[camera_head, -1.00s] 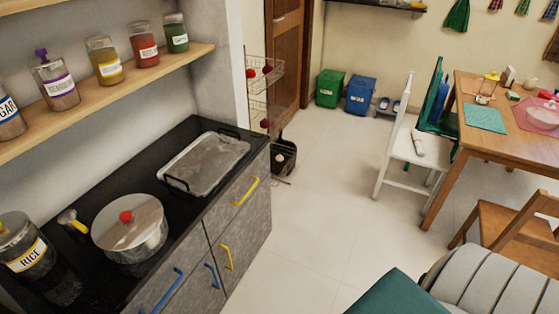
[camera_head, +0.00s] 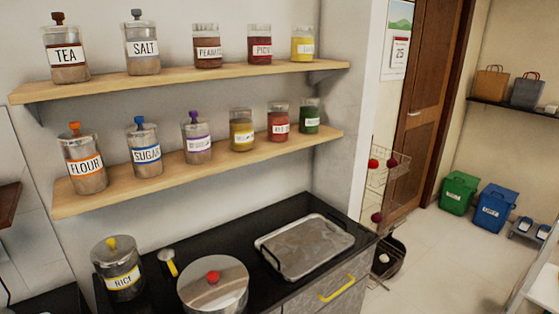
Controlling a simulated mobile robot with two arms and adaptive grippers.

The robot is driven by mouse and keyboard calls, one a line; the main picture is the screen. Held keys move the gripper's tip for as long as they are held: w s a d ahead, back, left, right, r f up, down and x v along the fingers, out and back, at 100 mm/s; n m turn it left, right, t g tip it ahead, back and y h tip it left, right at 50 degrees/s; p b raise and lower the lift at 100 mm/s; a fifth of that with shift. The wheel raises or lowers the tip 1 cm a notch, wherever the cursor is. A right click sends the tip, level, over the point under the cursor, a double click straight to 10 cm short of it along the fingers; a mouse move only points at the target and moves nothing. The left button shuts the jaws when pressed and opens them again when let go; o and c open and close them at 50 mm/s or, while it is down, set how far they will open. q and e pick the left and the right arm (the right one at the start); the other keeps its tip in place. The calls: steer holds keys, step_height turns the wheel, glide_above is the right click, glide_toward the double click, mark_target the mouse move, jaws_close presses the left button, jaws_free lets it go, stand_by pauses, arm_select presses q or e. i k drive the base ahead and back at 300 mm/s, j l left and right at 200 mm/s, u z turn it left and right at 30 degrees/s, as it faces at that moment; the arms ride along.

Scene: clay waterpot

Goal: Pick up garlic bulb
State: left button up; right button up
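I cannot make out a garlic bulb for certain. A small pale round thing (camera_head: 384,258) sits in the dark bin (camera_head: 396,262) on the floor past the counter's end; it is too small to tell what it is. Above it, a wire rack (camera_head: 390,160) holds several dark red round things that look like onions. Neither of my grippers is in view.
A black counter (camera_head: 262,240) carries a lidded pot (camera_head: 213,290), a metal tray (camera_head: 304,246) and a rice jar (camera_head: 118,266). Two wooden shelves (camera_head: 110,190) above hold labelled jars. Green (camera_head: 459,192) and blue (camera_head: 494,208) bins stand by the far wall. Floor between is clear.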

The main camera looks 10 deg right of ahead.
mark_target(384, 259)
steer(key=i+l+u, duration=0.1)
steer(key=l, duration=0.55)
steer(key=i+l+u, duration=0.1)
steer(key=l, duration=0.55)
steer(key=i+l+u, duration=0.1)
steer(key=i+l, duration=0.15)
steer(key=l, duration=0.45)
steer(key=i+l+u, duration=0.1)
steer(key=l, duration=1.25)
steer(key=i+u, duration=0.05)
steer(key=i, duration=0.05)
